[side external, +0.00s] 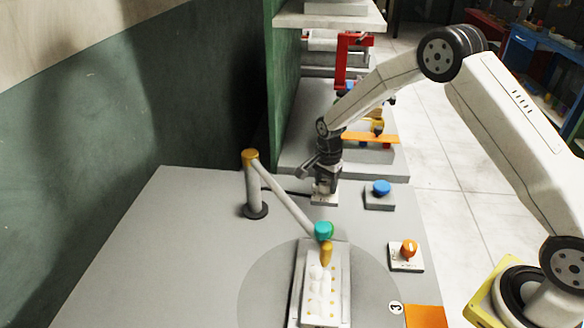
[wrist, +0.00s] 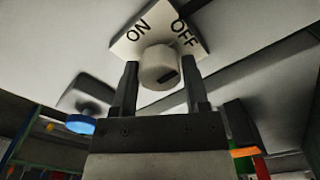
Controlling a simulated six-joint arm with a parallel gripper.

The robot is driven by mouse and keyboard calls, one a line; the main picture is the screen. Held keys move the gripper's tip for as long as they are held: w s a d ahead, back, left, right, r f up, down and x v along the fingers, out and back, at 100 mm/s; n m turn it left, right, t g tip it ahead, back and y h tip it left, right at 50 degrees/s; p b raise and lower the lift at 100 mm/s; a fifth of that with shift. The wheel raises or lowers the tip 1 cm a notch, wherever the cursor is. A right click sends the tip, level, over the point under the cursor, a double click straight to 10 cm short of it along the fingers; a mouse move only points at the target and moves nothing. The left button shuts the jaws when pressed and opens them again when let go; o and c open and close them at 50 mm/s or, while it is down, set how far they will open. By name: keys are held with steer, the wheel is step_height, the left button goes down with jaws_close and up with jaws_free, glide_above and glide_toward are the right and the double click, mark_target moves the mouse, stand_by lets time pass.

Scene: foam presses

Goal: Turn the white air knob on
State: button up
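The white air knob (wrist: 158,66) is a round knob on a white plate (wrist: 128,43) marked ON at left and OFF at right in the wrist view. A dark mark shows at the knob's lower right; I cannot tell which setting it means. My gripper (wrist: 160,78) is open, with one finger on each side of the knob. A narrow gap shows at the right finger; contact at the left finger is unclear. In the side view my gripper (side external: 325,188) points down over the plate (side external: 324,200), hiding the knob.
A blue button (side external: 381,188) on a grey box stands just right of my gripper, and it shows in the wrist view (wrist: 81,124). An orange knob (side external: 408,248) is nearer the front. A white post with a slanted arm (side external: 283,198) stands at left. Grey table is clear at far left.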

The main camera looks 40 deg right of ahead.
jaws_close()
steer(key=shift+n, duration=0.5)
steer(key=n, duration=0.3)
steer(key=shift+n, duration=0.3)
steer(key=n, duration=0.4)
steer(key=shift+n, duration=0.3)
steer(key=n, duration=0.8)
steer(key=shift+n, duration=0.4)
